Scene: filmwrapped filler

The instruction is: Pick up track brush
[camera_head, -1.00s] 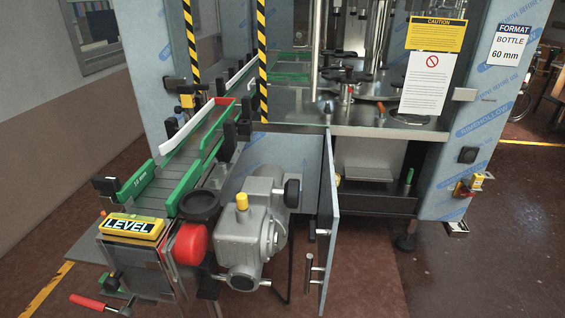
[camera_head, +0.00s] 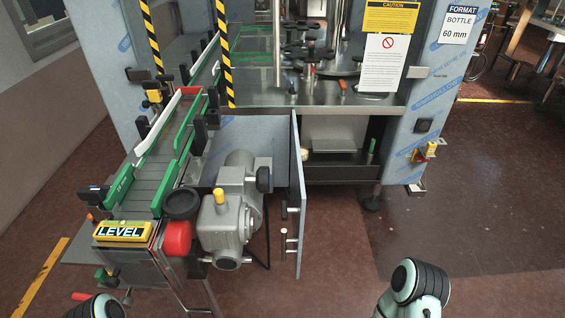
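I cannot pick out a track brush with certainty. A small upright green-handled item (camera_head: 371,148) stands at the right side of the open lower bay of the machine; it is too small to tell whether it is a brush. The conveyor track (camera_head: 150,172) with green side guides runs from the front left up to the machine. Parts of my two arms show at the bottom edge, at the left and at the right. Neither gripper's fingers are in view.
A yellow LEVEL box (camera_head: 123,232) sits at the conveyor's front end. A grey motor unit (camera_head: 225,215) stands beside it. A cabinet door (camera_head: 298,195) stands open toward me. The floor (camera_head: 470,230) at the right is clear.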

